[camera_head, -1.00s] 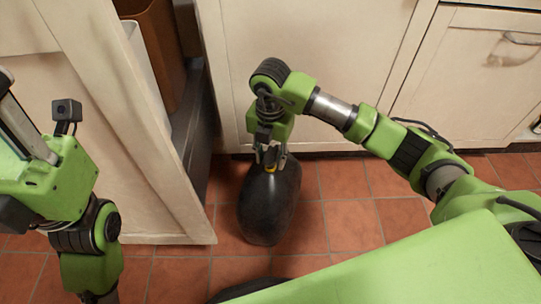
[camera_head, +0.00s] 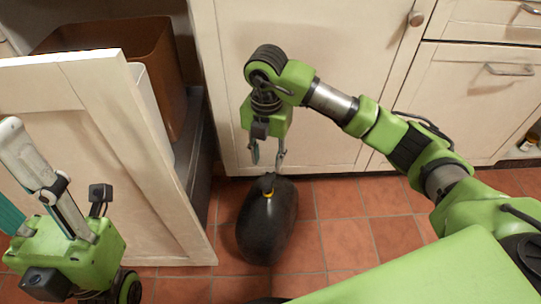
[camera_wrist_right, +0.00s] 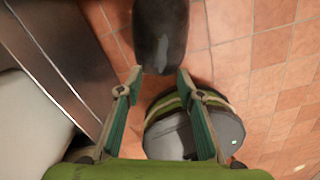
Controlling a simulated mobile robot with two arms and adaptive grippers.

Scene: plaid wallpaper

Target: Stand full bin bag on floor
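The full bin bag (camera_head: 264,230) is black and shiny and rests on the red tile floor. Its neck, with a yellow tie (camera_head: 268,193), is at the end towards the cabinets and my gripper. I cannot tell for sure how upright it is. My right gripper (camera_head: 268,162) is open and empty just above the neck, fingers apart. In the right wrist view the dark bag (camera_wrist_right: 160,38) shows beyond the parted fingertips, with nothing between them. My left gripper (camera_head: 25,175) is raised at the left edge with its fingers apart and empty; part is cut off.
A brown bin (camera_head: 130,55) stands in the open cabinet at the upper left. The open cream cabinet door (camera_head: 110,130) stands left of the bag. Closed cream cabinets (camera_head: 330,60) are behind it. Bare tiles (camera_head: 345,240) lie to the bag's right.

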